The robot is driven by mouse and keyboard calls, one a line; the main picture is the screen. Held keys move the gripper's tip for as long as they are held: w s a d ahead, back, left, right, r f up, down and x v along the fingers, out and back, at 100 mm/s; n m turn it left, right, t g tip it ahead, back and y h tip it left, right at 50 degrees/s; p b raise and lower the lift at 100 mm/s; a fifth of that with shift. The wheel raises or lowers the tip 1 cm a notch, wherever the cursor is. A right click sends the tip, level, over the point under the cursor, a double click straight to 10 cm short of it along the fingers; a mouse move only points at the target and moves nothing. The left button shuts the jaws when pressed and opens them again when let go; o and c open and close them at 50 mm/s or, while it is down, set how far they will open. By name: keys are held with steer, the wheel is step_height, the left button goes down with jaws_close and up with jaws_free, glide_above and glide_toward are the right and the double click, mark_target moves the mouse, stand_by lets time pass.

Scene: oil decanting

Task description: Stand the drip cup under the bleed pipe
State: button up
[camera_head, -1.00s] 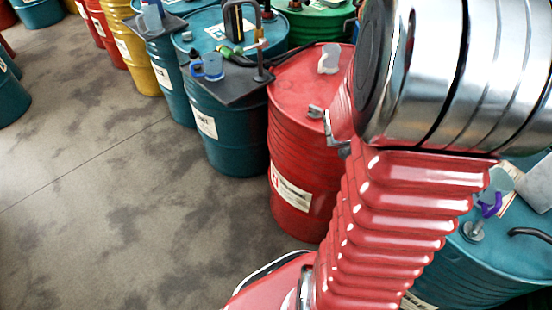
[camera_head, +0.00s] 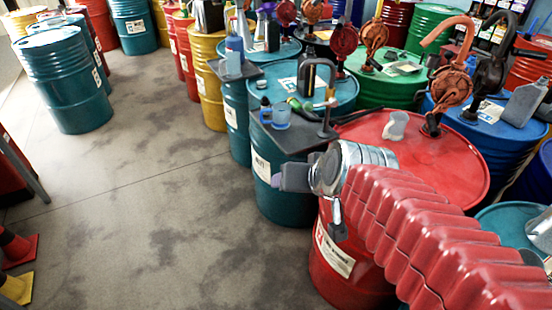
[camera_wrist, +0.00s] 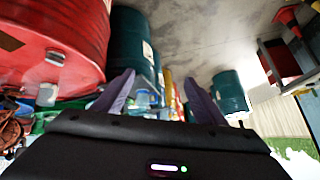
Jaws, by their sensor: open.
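A translucent blue cup (camera_head: 281,117), which I take to be the drip cup, stands on a dark tray (camera_head: 290,140) on a teal drum. A dark hooked pipe (camera_head: 318,64) rises behind it, and a slim post (camera_head: 329,112) stands on the tray to its right; I cannot tell for sure which is the bleed pipe. My gripper (camera_head: 288,178) is in front of and below the tray edge, beside the red drum, apart from the cup. In the wrist view its two fingers (camera_wrist: 158,100) are spread with nothing held. A small blue shape (camera_wrist: 142,99) shows beyond them.
A red drum (camera_head: 335,245) stands close beside my arm, with a pale grey cup (camera_head: 395,125) on top. A dark-capped blue bottle (camera_head: 265,110) stands left of the blue cup. A green fitting (camera_head: 295,104) lies behind the cup. Open floor (camera_head: 150,210) lies to the left.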

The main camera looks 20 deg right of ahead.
steer(key=s+a+n+g, duration=0.1)
steer(key=s+n+g, duration=0.1)
steer(key=s, duration=0.7)
steer(key=shift+s+a+f+n+g+h, duration=0.15)
steer(key=shift+s+a+n+g+h, duration=0.15)
steer(key=shift+a+n+g, duration=0.1)
steer(key=shift+c, duration=0.2)
